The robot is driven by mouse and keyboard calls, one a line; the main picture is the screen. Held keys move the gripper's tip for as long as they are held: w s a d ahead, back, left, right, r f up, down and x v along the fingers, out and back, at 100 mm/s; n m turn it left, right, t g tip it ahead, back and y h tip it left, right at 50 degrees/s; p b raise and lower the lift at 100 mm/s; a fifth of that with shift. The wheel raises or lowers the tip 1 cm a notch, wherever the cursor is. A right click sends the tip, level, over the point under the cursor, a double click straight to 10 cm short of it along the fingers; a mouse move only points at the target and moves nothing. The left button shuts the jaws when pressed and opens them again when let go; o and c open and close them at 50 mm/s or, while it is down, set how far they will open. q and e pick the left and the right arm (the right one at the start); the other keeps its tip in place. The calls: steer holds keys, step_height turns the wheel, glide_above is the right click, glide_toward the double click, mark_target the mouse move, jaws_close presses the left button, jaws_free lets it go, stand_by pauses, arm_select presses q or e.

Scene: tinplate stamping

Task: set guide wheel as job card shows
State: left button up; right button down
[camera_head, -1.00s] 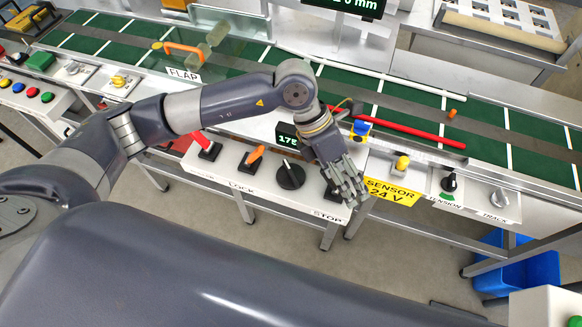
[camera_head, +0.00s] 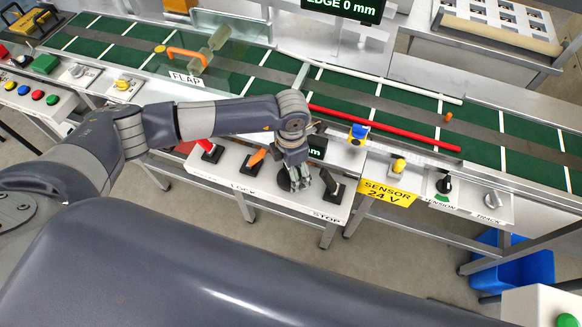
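A round black wheel (camera_head: 283,181) on the white control panel (camera_head: 225,176) is mostly hidden behind my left gripper (camera_head: 311,188). The gripper comes down from the left over the wheel, fingers pointing down. Whether it touches the wheel, and whether it is open or shut, I cannot tell. The small dark display (camera_head: 317,152) beside it is partly covered; only "m" shows at its end. A red guide bar (camera_head: 385,128) lies along the green belt. The overhead display (camera_head: 343,8) reads "EDGE 0 mm". No job card is readable. My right gripper is not in view.
Left of the wheel stand an orange lever (camera_head: 256,157) near LOCK and a red-handled lever (camera_head: 206,146). A black switch (camera_head: 334,190) stands close on the right, near STOP. A yellow SENSOR 24 V sign (camera_head: 388,192) and the tension knob (camera_head: 444,184) are further right.

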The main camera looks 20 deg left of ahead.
arm_select(q)
steer(key=shift+f, duration=0.6)
steer(key=c, duration=0.8)
steer(key=shift+n, duration=0.4)
